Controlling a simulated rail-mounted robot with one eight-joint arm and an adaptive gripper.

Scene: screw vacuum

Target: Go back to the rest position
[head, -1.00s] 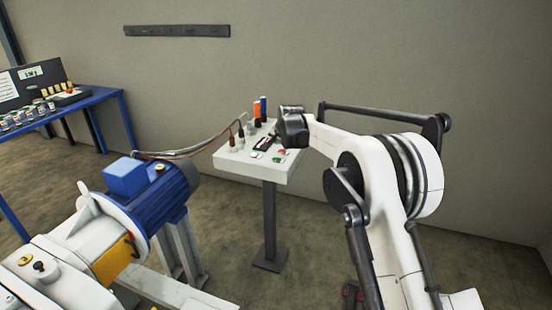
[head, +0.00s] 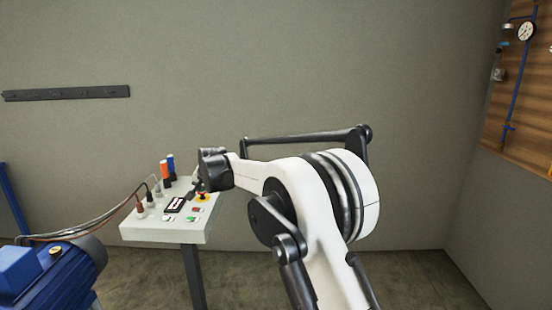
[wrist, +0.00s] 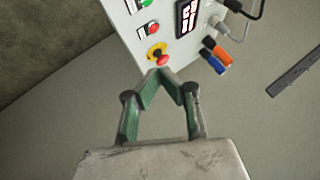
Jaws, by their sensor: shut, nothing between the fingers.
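My gripper (wrist: 159,75) is shut and empty in the wrist view, its green-grey fingers meeting at the tips. The tips appear close to a red knob on a yellow base (wrist: 157,54) at the control panel's edge; whether they touch it I cannot tell. In the head view my white arm reaches toward the panel (head: 150,232), with its dark wrist beside the panel's right side. The fingers are hard to make out there. The red and yellow knob (head: 202,197) shows just below the wrist.
The panel carries a dark display (head: 174,204), red and green buttons (head: 191,218), orange and blue plugs (head: 168,172) and cables. A blue motor (head: 50,275) stands at lower left. A wooden board with a gauge (head: 526,31) is on the right wall. Floor at right is clear.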

